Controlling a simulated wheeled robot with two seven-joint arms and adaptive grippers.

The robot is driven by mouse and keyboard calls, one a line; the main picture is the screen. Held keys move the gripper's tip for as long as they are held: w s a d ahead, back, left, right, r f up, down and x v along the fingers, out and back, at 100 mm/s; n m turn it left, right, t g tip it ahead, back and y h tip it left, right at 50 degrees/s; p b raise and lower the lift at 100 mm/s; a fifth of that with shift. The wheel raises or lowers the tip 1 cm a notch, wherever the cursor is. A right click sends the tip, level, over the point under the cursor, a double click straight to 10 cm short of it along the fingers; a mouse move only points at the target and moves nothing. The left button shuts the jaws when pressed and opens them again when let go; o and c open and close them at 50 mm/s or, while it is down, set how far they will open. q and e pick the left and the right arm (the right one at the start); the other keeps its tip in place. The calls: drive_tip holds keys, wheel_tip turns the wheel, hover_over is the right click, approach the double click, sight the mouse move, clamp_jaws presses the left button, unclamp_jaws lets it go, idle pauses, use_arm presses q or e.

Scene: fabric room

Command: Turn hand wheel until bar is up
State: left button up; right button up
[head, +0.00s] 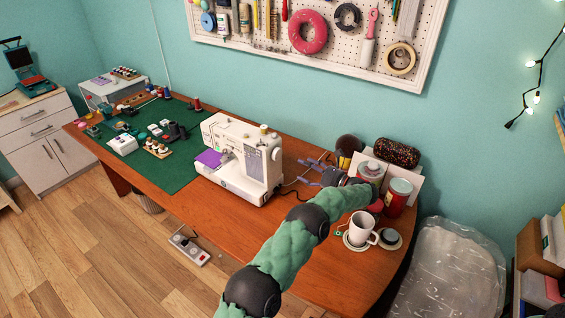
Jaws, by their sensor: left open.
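The white sewing machine (236,150) stands on the wooden table with purple cloth (208,158) at its needle end on the left. The hand wheel (278,154) seems to be on the machine's right end, seen edge-on and too small to make out clearly. The needle bar is too small to tell whether it is up or down. My left gripper (308,168) is open and empty, to the right of the machine, with its fingers pointing left towards the wheel end. A gap shows between fingers and machine. My right gripper is not in view.
Behind my left wrist are red-and-white tins (398,197) and a dark patterned case (397,152). A white mug (362,228) on a saucer stands close to my forearm. A green cutting mat (165,175) with sewing items lies left. A foot pedal (188,246) is on the floor.

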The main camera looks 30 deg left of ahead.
sight(279, 156)
use_arm(q)
drive_tip(key=a, duration=0.3)
drive_tip(key=a+b, duration=0.1)
drive_tip(key=a, duration=0.3)
drive_tip(key=a+b, duration=0.1)
drive_tip(key=a, duration=0.2)
drive_tip(key=shift+w+a+r, duration=0.1)
drive_tip(key=shift+w+a, duration=0.25)
drive_tip(key=shift+w, duration=0.05)
drive_tip(key=c, duration=1.2)
